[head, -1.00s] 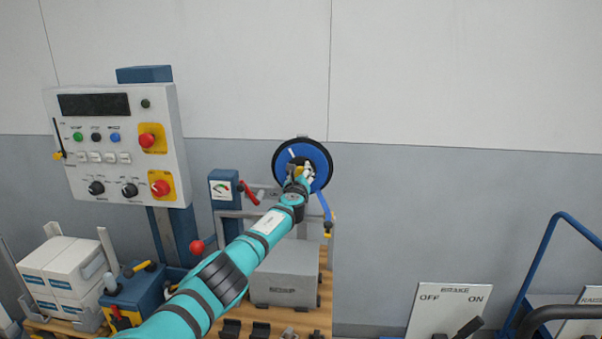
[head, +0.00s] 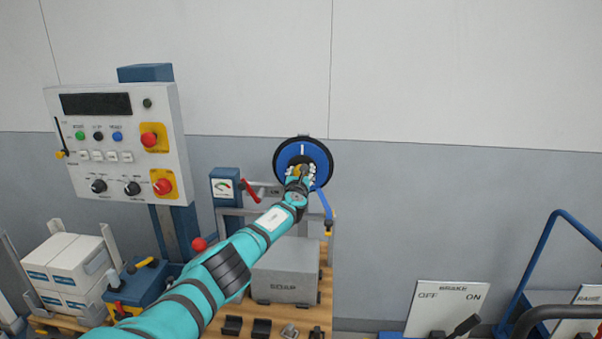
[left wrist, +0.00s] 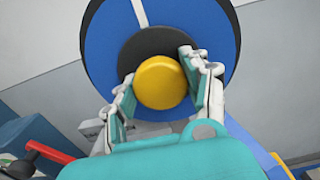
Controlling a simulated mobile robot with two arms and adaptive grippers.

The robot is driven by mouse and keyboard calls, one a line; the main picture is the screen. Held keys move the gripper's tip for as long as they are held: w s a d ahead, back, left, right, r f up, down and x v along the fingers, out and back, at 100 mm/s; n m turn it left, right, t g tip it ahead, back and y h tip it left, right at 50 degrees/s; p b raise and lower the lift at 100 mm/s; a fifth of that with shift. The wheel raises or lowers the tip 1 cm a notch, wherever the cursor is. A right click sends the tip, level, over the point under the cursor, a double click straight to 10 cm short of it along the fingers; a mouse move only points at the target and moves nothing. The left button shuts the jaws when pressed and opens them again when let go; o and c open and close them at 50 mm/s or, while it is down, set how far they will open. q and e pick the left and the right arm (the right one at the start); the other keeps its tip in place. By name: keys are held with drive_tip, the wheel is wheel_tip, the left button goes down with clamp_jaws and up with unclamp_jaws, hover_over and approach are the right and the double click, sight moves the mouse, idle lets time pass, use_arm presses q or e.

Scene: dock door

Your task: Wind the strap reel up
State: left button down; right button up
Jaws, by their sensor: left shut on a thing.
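The strap reel (head: 289,157) is a blue disc with a black rim on the wall, and a short white mark points straight up on its face. A round yellow knob (left wrist: 161,82) stands out from the reel's dark hub in the left wrist view. My left gripper (head: 303,172) is at the reel's middle, its two fingers (left wrist: 157,72) shut on either side of the knob. The blue strap (head: 326,204) hangs from the reel's lower right, with a yellow-and-dark end piece (head: 329,227). My right gripper is not in view.
A control panel (head: 115,165) stands at left. A gauge box (head: 225,185) and a red lever (head: 250,190) are just left of the reel. A grey soap box (head: 286,272) sits below my arm. The wall right of the reel is clear.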

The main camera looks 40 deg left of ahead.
use_arm(q)
drive_tip(key=shift+f, duration=0.2)
drive_tip(key=c, duration=0.6)
unclamp_jaws()
drive_tip(key=shift+r, duration=0.1)
drive_tip(key=shift+o, duration=0.2)
drive_tip(key=v, duration=1.2)
drive_tip(key=shift+d, duration=0.15)
